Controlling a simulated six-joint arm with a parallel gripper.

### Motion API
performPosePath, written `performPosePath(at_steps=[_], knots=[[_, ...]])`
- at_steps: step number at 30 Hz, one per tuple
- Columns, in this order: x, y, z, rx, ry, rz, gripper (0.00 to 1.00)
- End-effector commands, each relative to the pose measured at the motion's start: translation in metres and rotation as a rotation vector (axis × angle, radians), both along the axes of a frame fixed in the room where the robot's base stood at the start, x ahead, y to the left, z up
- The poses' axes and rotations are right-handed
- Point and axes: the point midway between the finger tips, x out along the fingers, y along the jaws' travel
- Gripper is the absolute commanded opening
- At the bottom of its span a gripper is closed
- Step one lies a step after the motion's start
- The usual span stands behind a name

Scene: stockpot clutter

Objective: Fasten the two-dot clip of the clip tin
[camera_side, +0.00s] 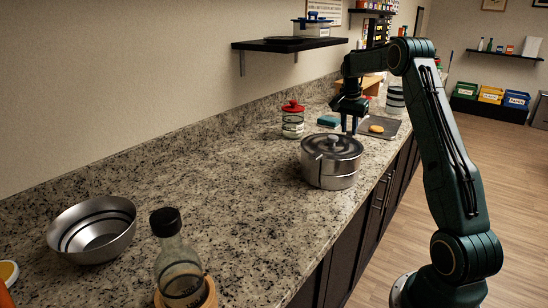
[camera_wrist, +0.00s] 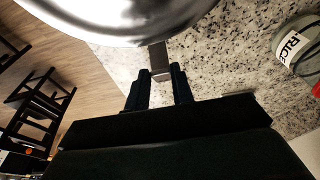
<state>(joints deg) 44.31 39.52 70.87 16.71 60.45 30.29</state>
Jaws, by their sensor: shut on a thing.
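The clip tin (camera_side: 331,168) is a round, shiny metal pot with a lid and a knob on top, standing on the granite counter. Its curved metal lid or rim also fills the top left of the wrist view (camera_wrist: 120,18). A small flat metal clip (camera_wrist: 158,56) sticks out from that rim. My gripper (camera_wrist: 159,82) is shut on the outer end of this clip. In the side view my gripper (camera_side: 349,128) points down at the tin's far side, and its tips are partly hidden. I cannot see any dots on the clip.
A red-lidded jar (camera_side: 292,122) stands left behind the tin; its RICE label shows in the wrist view (camera_wrist: 292,45). A teal sponge (camera_side: 328,120) and a dark tray (camera_side: 393,134) with a yellow item lie behind. A steel bowl (camera_side: 92,228) and bottle (camera_side: 177,262) stand nearer. Mid-counter is clear.

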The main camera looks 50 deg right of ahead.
Motion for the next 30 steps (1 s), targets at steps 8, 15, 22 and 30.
performPosePath(at_steps=[8,15,22,30], knots=[[0.000,0.000,0.000,0.001,0.000,0.001,0.47],[0.000,0.000,0.000,0.001,0.000,0.000,0.47],[0.000,-0.006,0.002,0.000,0.001,-0.002,0.47],[0.000,-0.020,0.007,0.000,0.001,-0.002,0.47]])
